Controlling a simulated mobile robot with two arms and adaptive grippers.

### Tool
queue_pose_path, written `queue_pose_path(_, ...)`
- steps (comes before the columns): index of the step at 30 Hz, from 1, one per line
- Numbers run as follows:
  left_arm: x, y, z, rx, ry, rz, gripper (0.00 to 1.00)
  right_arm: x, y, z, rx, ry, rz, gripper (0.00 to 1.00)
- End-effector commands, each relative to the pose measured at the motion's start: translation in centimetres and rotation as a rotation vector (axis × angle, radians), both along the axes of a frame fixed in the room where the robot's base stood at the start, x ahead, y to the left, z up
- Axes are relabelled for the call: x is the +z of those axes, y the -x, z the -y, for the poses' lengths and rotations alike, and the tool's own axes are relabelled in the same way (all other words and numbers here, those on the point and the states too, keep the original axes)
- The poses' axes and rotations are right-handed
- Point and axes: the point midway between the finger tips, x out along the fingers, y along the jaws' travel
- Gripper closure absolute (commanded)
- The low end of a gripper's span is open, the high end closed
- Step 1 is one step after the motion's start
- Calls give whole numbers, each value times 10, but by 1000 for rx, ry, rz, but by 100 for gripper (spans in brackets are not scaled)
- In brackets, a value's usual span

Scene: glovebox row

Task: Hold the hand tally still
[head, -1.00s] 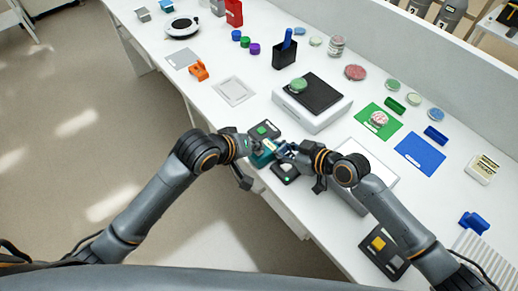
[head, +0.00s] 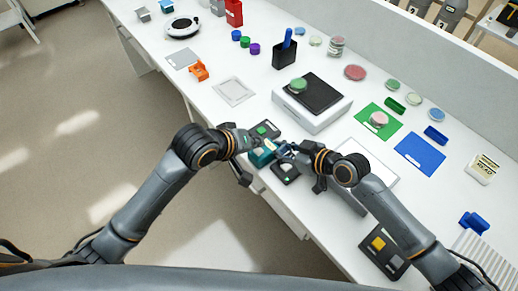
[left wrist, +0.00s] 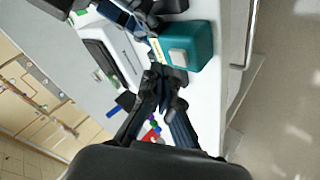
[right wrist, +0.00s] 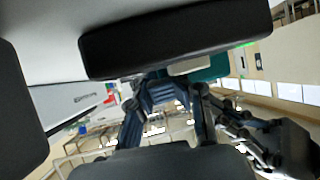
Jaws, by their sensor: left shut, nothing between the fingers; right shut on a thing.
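The hand tally is a small teal box (head: 261,156) near the front edge of the bench, between my two grippers. In the left wrist view the tally (left wrist: 188,46) shows a pale grey button on one face. My right gripper (head: 283,152) is shut on the tally from the right. My left gripper (head: 250,146) is shut and empty, close beside the tally on its left; I cannot tell whether it touches.
A dark block with a green patch (head: 264,130) lies just behind the tally, and another dark block (head: 285,172) lies in front. A white scale with a dark plate (head: 312,112) stands behind. A blue mat (head: 420,153) and a green mat (head: 364,114) lie to the right.

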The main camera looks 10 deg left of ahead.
Motion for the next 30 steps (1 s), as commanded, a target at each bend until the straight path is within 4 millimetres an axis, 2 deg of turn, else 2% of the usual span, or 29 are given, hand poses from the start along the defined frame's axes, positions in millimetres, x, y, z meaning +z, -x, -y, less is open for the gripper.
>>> queue_pose_path(5,7,-1,0,0,2,3,100,0,0,-1,0,-2,1,100)
queue_pose_path(18,47,-3,-1,-1,2,3,100,0,0,-1,0,-2,1,100)
queue_pose_path(30,50,-2,-2,0,1,0,100,0,0,-1,0,-2,1,100)
